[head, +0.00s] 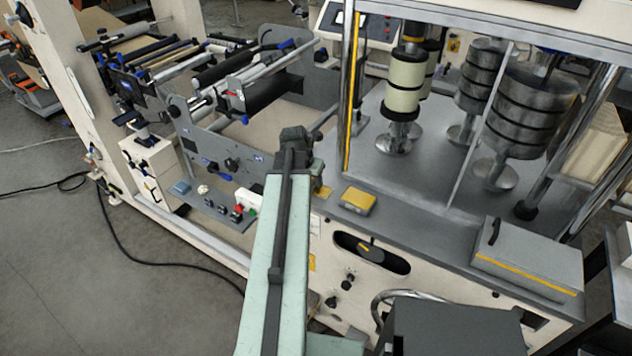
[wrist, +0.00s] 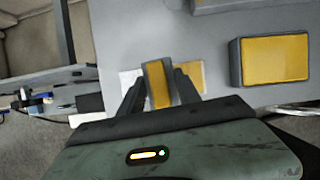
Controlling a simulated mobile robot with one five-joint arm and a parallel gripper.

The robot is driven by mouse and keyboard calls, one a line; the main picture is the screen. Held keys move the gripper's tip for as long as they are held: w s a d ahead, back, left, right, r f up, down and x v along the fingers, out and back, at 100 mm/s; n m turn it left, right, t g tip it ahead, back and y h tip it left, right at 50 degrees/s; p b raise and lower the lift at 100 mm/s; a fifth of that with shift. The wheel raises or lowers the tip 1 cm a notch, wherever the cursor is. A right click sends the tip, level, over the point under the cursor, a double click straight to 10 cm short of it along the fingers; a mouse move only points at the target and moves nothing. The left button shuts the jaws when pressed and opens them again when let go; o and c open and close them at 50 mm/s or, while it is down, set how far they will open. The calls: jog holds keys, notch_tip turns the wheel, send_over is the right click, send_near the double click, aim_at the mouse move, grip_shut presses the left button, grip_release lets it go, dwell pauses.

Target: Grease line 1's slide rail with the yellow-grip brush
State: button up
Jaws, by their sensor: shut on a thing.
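In the wrist view my gripper (wrist: 158,92) is shut on a small grey block with a yellow band, which looks like the yellow-grip brush (wrist: 156,78). Its bristles are not visible. It is held over or at the edge of a grey worktop (wrist: 150,35), beside a flat yellow patch (wrist: 190,76); I cannot tell whether it touches the top. In the head view my arm hides the brush and most of the gripper; the yellow patch (head: 323,191) shows just right of the arm. I cannot surely tell which part is line 1's slide rail.
A grey box with a yellow top (head: 358,201) sits on the worktop right of the arm. A grey lidded box (head: 527,262) stands farther right. Posts and stacked rollers (head: 404,88) rise behind. Left are a roller frame (head: 245,90) and a button box (head: 247,200). A cable crosses the floor.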

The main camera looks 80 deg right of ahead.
jog(key=shift+w+d, duration=0.45)
jog(key=shift+w, duration=0.7)
jog(key=shift+w+d, duration=0.4)
jog(key=shift+w, duration=0.75)
jog(key=shift+w+d, duration=0.45)
jog(key=shift+w, duration=0.7)
jog(key=shift+d, duration=0.15)
jog(key=shift+s+a, duration=0.35)
jog(key=shift+s, duration=0.4)
jog(key=shift+s+a, duration=0.3)
jog(key=shift+s, duration=0.45)
jog(key=shift+s+a, duration=0.65)
jog(key=shift+s, duration=1.2)
jog(key=shift+s+a, duration=0.65)
jog(key=shift+s, duration=1.15)
jog(key=shift+s+a, duration=0.65)
jog(key=shift+s, duration=1.2)
jog(key=shift+f, duration=0.1)
jog(key=shift+w+d, duration=0.35)
jog(key=shift+w, duration=0.5)
jog(key=shift+w+d, duration=0.3)
jog(key=shift+w, duration=0.5)
jog(key=shift+w+d, duration=0.65)
jog(key=shift+w, duration=1.15)
jog(key=shift+w+d, duration=0.6)
jog(key=shift+w, duration=1.15)
jog(key=shift+w+d, duration=0.65)
jog(key=shift+w, duration=1.15)
